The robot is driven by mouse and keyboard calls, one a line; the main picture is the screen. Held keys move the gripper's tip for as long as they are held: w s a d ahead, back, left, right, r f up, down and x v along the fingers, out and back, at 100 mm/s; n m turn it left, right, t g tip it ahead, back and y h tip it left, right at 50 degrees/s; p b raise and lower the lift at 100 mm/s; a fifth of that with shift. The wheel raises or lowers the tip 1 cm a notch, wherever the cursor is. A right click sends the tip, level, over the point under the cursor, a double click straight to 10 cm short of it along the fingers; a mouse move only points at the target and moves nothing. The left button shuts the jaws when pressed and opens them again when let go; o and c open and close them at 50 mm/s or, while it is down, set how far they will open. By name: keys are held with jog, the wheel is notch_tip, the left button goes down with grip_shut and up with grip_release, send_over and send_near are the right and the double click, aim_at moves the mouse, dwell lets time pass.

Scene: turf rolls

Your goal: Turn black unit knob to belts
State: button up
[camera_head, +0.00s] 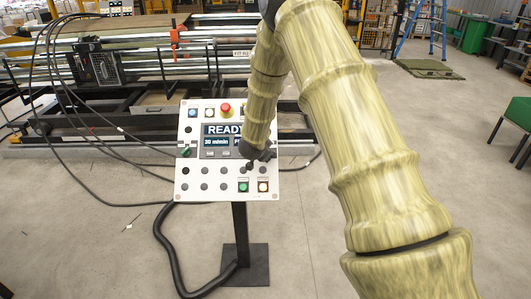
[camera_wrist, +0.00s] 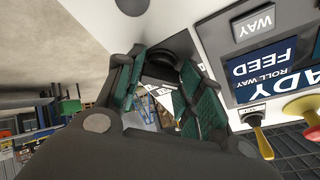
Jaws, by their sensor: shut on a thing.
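The white control panel (camera_head: 215,182) stands on a post, its screen (camera_head: 222,140) reading READY and 30 m/min. My gripper (camera_head: 260,154) is at the panel's right side, low beside the screen, and partly hides the controls there. In the wrist view my gripper (camera_wrist: 165,90) has its green-padded fingers on either side of a dark rounded knob (camera_wrist: 168,66) on the white panel face. The fingers are shut on this knob, which I take as the black unit knob. Its pointer and its position labels are hidden or too small to read.
A red mushroom button (camera_head: 225,108) is on the panel's top row; a green selector (camera_head: 185,151) is at its left edge. A machine with rollers (camera_head: 200,60) stands behind. Black cables (camera_head: 160,235) hang and lie at the left.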

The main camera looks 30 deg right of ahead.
jog(key=shift+n+t+b, duration=0.35)
jog(key=shift+n+t, duration=0.15)
jog(key=shift+n, duration=1.4)
jog(key=shift+n+y, duration=0.3)
jog(key=o, duration=1)
jog(key=shift+s, duration=0.1)
jog(key=v, duration=1.2)
jog(key=shift+f, duration=0.15)
